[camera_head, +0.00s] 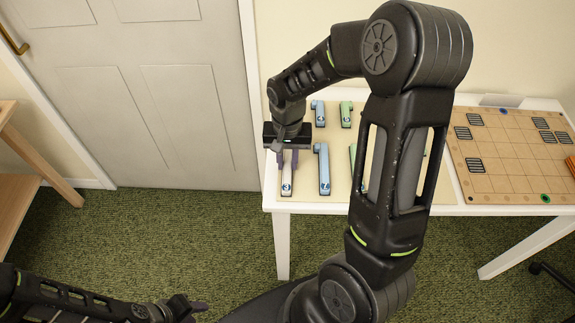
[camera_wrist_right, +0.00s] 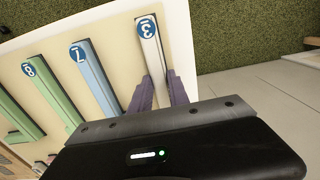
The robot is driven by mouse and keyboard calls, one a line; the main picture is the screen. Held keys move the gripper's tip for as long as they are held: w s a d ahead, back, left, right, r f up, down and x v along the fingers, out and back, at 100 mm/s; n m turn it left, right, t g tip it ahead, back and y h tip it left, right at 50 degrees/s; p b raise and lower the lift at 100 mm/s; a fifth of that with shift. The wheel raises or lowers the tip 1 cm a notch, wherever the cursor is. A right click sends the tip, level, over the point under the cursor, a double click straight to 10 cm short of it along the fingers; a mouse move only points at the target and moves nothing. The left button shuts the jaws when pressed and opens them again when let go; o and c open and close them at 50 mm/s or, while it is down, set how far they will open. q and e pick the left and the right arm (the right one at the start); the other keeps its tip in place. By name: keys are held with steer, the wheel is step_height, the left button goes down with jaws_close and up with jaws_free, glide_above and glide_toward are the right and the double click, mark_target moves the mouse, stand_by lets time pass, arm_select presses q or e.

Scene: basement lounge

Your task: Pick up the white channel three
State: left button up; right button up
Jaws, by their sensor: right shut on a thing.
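The white channel (camera_head: 286,186) with a round blue label reading 3 lies on the cream mat at the table's left front corner. In the right wrist view the white channel (camera_wrist_right: 153,58) runs up from between my fingers to its labelled end. My right gripper (camera_head: 287,164) reaches down over it from behind and is shut on it. The right wrist view shows the purple fingers (camera_wrist_right: 158,92) on either side of it. The part under the gripper is hidden. My left gripper (camera_head: 192,306) is low at the bottom left, away from the table; its jaw opening is unclear.
A blue channel (camera_wrist_right: 95,77) labelled 7 and a green one (camera_wrist_right: 50,88) labelled 8 lie beside it. Shorter blue (camera_head: 318,114) and green (camera_head: 346,115) pieces lie farther back. A wooden board (camera_head: 510,165) with dark slotted pieces is at right. My right arm hides the table's middle.

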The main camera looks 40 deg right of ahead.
mark_target(288, 165)
jaws_close()
steer(key=shift+w+r, duration=0.1)
steer(key=shift+r, duration=0.35)
step_height(288, 165, up, 9)
stand_by(0.7)
